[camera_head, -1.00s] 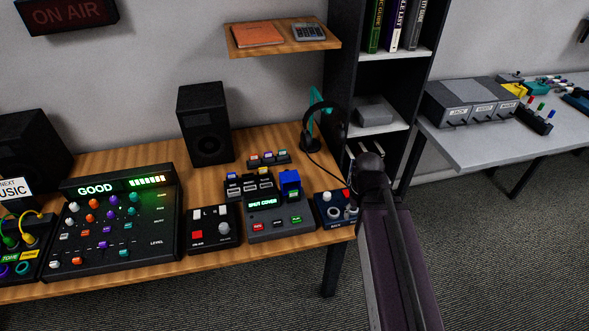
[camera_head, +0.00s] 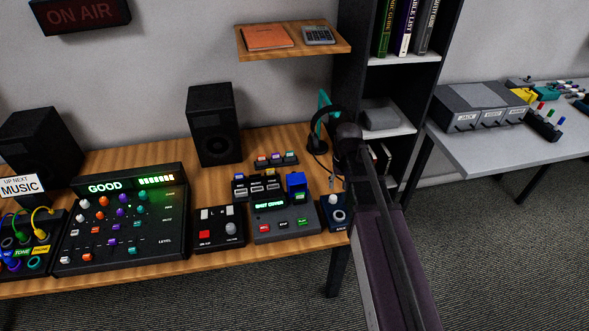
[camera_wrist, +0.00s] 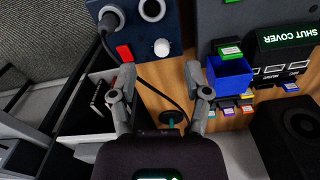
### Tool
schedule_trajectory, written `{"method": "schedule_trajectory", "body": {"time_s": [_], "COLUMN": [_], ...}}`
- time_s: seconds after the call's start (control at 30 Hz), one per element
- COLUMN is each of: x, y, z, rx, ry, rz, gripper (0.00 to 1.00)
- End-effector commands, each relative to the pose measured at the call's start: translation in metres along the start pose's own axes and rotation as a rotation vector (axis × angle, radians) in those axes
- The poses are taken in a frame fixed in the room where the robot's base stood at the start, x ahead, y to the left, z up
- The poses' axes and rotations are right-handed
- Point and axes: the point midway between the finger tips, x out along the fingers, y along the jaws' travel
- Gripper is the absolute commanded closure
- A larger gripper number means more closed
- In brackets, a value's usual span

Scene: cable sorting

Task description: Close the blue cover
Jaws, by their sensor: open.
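The blue cover (camera_head: 295,183) stands up at the back right of a grey console (camera_head: 283,227) whose screen reads "SHUT COVER". It looks raised, not lying flat. In the wrist view the blue cover (camera_wrist: 229,80) is a blue box-like shape just right of my gripper's right finger, beside a green-labelled piece (camera_wrist: 229,50). My gripper (camera_wrist: 160,75) has its two fingers spread with nothing between them but the table and a black cable below. In the head view my arm's end is right of the console, and its fingers cannot be made out.
A small knob box (camera_head: 336,212) sits right of the console, close to my arm. A red-button box (camera_head: 217,232) is on its left. Headphones (camera_head: 318,145) on a teal stand and a dark shelf unit (camera_head: 352,75) are behind. A speaker (camera_head: 214,125) stands at the back.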

Motion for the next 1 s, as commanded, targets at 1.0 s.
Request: {"method": "schedule_trajectory", "body": {"time_s": [1.0], "x": [-0.032], "y": [-0.141], "z": [-0.162], "rx": [-0.171], "ry": [0.0], "rz": [0.0], "gripper": [0.38]}}
